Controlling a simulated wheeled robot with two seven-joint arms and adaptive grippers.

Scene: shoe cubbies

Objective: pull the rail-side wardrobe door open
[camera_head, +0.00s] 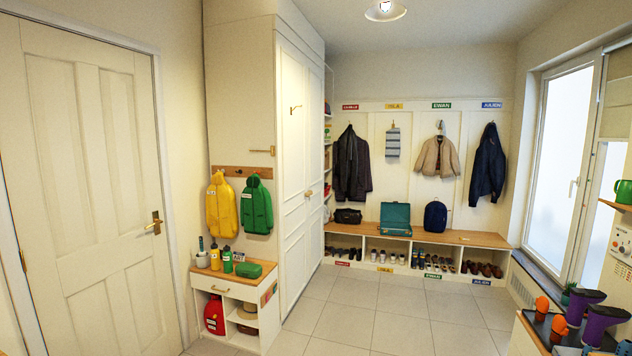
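The tall white wardrobe stands left of centre, with panelled doors facing right. Its nearer door (292,150) and its narrower-looking farther door (316,140) both look shut. Small brass handles (309,193) sit near the line between the doors, at about mid height. A brass hook (295,109) is on the upper part of the nearer door. The frame does not label which door is the rail-side one. Neither of my grippers is in view.
A wooden peg rail (229,171) with yellow and green jackets hangs above a small white cabinet (238,290), left of the wardrobe. A cubby bench (470,238) lines the back wall. Boots stand on a unit (530,335) at lower right. The tiled floor (375,315) is clear.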

